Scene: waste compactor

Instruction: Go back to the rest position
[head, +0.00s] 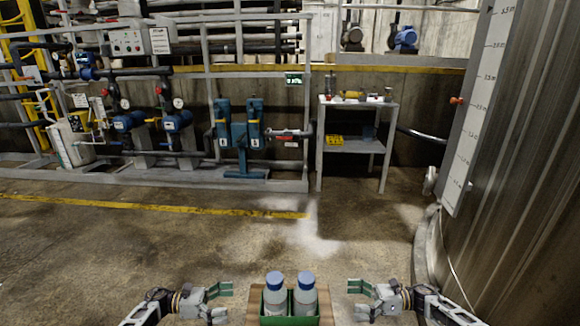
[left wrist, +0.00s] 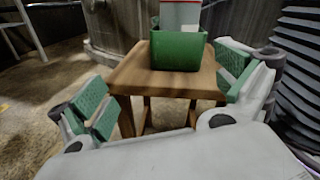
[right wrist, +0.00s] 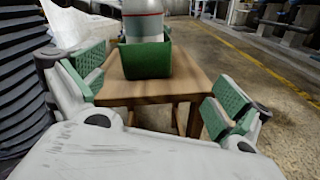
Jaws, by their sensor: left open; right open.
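My left gripper (head: 222,301) is open and empty at the bottom of the head view, left of a green box holding bottles. My right gripper (head: 358,298) is open and empty, right of the same box. The green box (head: 289,321) holds two white bottles with blue caps, a left bottle (head: 275,294) and a right bottle (head: 305,294). The box stands on a small wooden table (head: 325,311). In the left wrist view the box (left wrist: 178,52) sits beyond my open fingers, and the right wrist view shows it (right wrist: 146,60) likewise. Neither gripper touches it.
A large metal tank (head: 525,180) stands at the right. A grey shelf stand (head: 355,148) with small items and a pipe skid (head: 180,184) with pumps and gauges line the back. A yellow floor line (head: 150,205) crosses the left. The concrete floor between is clear.

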